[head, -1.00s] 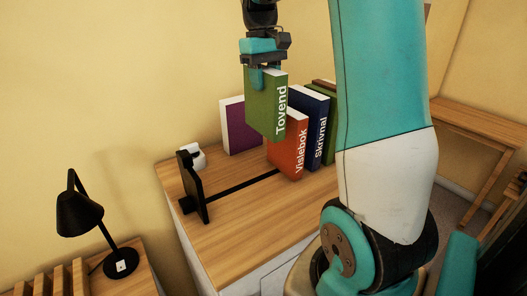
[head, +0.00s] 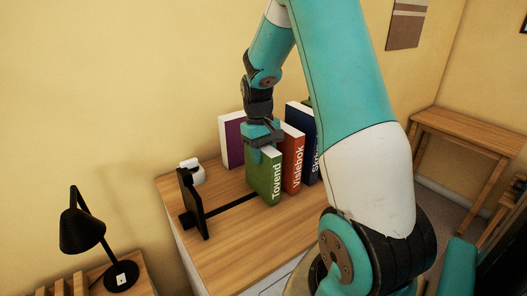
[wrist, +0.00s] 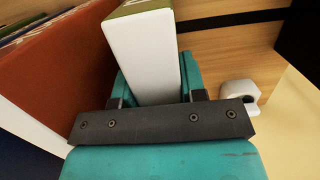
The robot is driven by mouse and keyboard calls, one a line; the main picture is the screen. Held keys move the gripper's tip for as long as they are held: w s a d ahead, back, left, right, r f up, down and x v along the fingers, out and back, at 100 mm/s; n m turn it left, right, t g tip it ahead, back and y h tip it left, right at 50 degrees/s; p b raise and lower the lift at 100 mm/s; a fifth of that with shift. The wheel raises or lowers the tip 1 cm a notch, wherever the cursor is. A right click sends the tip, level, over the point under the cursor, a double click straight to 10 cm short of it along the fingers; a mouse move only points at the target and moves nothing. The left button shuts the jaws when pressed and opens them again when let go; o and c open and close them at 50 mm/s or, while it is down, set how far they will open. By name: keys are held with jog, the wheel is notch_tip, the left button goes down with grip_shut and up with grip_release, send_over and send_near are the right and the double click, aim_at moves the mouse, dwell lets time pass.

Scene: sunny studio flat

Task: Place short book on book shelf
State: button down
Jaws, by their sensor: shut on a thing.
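The short green book "Tovend" (head: 265,184) stands upright at the left end of the row, beside the orange book "Vislebok" (head: 294,160). Its lower edge appears at the wooden top; I cannot tell if it bears weight there. My gripper (head: 264,145) is shut on its upper part from above. In the wrist view the book's white page edge (wrist: 143,55) lies between the teal fingers of my gripper (wrist: 155,80). The book shelf is the black rail and end plate (head: 194,205) on the cabinet top, with the plate left of the green book, a gap between.
A blue book (head: 301,120) and a purple book (head: 231,142) stand behind or beside the row. A small white object (head: 192,172) sits behind the end plate. A black lamp (head: 82,235) stands at lower left. Bare wood (head: 220,250) lies in front.

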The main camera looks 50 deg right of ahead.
jog(key=shift+f, duration=0.15)
jog(key=c, duration=0.7)
grip_release()
